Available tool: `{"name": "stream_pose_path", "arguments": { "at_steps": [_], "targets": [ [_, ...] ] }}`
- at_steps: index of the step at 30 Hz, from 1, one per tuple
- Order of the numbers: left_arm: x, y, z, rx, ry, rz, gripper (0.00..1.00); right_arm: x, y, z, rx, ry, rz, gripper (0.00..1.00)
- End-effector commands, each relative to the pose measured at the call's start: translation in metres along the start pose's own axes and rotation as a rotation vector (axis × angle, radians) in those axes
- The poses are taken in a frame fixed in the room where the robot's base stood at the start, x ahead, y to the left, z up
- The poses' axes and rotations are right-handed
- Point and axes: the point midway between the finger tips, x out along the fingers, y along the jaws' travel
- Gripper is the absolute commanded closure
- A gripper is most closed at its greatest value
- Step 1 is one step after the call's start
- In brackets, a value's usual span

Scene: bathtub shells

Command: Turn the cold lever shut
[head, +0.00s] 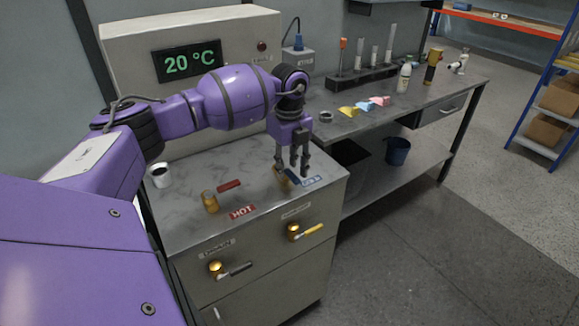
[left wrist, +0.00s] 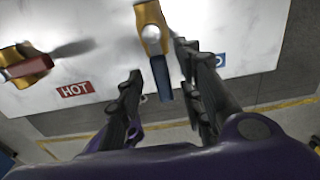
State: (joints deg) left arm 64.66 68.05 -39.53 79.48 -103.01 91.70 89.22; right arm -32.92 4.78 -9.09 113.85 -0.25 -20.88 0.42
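The cold lever (head: 282,180) is brass, on the top of the grey cabinet beside a blue label (head: 308,181). Most of it is hidden behind my left gripper (head: 291,170), which points down over it. In the left wrist view, the cold lever (left wrist: 151,28) shows its brass body and a blue handle (left wrist: 162,78). The handle appears between the spread fingers of my left gripper (left wrist: 160,62), with gaps on both sides. The gripper is open and holds nothing. I cannot tell whether a fingertip touches the lever. My right gripper is not in view.
The hot lever (head: 211,204), with a red handle, stands left of the cold one near a red HOT label (head: 242,212). A white cup (head: 160,176) stands at the left. Two brass levers are on the cabinet front. The display (head: 190,62) reads 20 °C.

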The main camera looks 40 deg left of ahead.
Motion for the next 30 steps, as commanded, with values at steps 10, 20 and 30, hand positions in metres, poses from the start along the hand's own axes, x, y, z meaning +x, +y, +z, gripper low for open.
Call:
{"name": "stream_pose_path", "arguments": {
  "at_steps": [10, 20, 30],
  "targets": [
    [0.0036, 0.0, -0.0003, 0.001, 0.0, 0.0, 0.71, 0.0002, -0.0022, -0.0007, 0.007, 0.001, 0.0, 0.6],
    [0.0032, 0.0, -0.0003, 0.001, 0.0, 0.0, 1.0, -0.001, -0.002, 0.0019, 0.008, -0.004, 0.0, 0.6],
    [0.0031, -0.0012, 0.0007, -0.005, 0.0, 0.0, 1.0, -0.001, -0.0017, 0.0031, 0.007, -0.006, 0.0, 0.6]
  ]
}}
